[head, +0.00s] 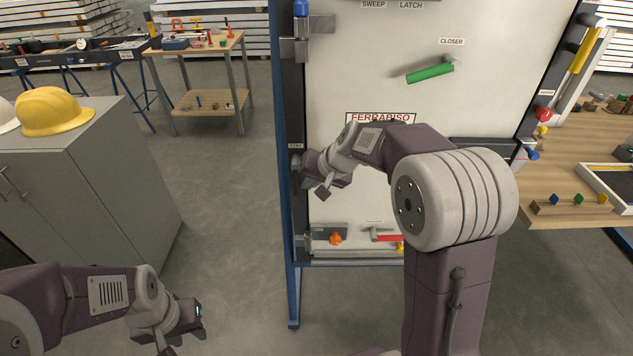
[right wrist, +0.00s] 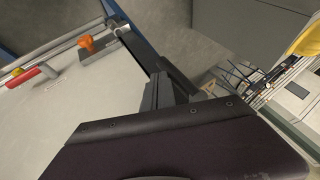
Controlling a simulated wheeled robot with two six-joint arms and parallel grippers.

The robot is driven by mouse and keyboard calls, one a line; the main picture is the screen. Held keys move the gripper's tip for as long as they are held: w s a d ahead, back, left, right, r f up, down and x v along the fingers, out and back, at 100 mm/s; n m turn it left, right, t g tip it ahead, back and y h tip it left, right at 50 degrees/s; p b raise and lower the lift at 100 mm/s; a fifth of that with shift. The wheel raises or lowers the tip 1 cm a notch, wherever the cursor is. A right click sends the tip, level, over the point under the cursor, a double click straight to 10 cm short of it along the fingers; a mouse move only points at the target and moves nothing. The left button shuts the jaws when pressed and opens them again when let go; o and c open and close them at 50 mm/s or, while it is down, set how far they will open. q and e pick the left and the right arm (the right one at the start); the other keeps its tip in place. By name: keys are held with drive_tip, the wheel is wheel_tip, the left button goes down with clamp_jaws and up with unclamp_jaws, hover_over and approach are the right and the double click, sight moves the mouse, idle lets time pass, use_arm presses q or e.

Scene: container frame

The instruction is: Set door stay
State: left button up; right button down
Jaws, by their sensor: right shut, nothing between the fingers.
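The door stay, marked by a small "STAY" label (head: 296,146), is on the dark left edge of the pale door panel (head: 420,95). My right gripper (head: 302,168) is shut and empty at that edge, just below the label. The stay itself is largely hidden behind it, and I cannot tell whether they touch. In the right wrist view a dark grey block (right wrist: 158,92) stands by the panel's edge, beyond my dark gripper body. My left gripper (head: 192,316) is low at the left, away from the panel; its fingers are unclear.
A green lever (head: 430,73) marked "CLOSER" sits high on the panel. An orange knob (head: 335,239) and a red handle (head: 388,238) are low on it. A grey cabinet (head: 90,150) with a yellow helmet (head: 52,111) stands left. The floor between is clear.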

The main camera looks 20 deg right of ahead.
sight(299, 191)
drive_tip(key=f+y+b, duration=0.1)
drive_tip(key=b, duration=0.4)
drive_tip(key=a+m+t+y+b, duration=0.1)
drive_tip(key=b, duration=0.4)
drive_tip(key=f+y+b, duration=0.1)
drive_tip(key=y+b, duration=0.1)
drive_tip(key=b, duration=0.3)
drive_tip(key=shift+w+a+f+t, duration=0.25)
drive_tip(key=shift+a+f+t, duration=0.05)
drive_tip(key=shift+f+t, duration=0.1)
drive_tip(key=shift+w+a+r+m+t+y+b, duration=0.2)
drive_tip(key=shift+a+r+m+t+y+b, duration=0.6)
drive_tip(key=shift+b, duration=2.1)
drive_tip(key=shift+w+a+f+m+t+y+b, duration=0.15)
drive_tip(key=shift+a+m+t+y+b, duration=0.3)
drive_tip(key=shift+y+b, duration=1.65)
drive_tip(key=shift+w+a+r+m+t+y+b, duration=0.25)
drive_tip(key=shift+a+r+m+t+b, duration=0.35)
drive_tip(key=shift+b, duration=3.05)
drive_tip(key=shift+a+f, duration=0.15)
drive_tip(key=shift+a, duration=0.05)
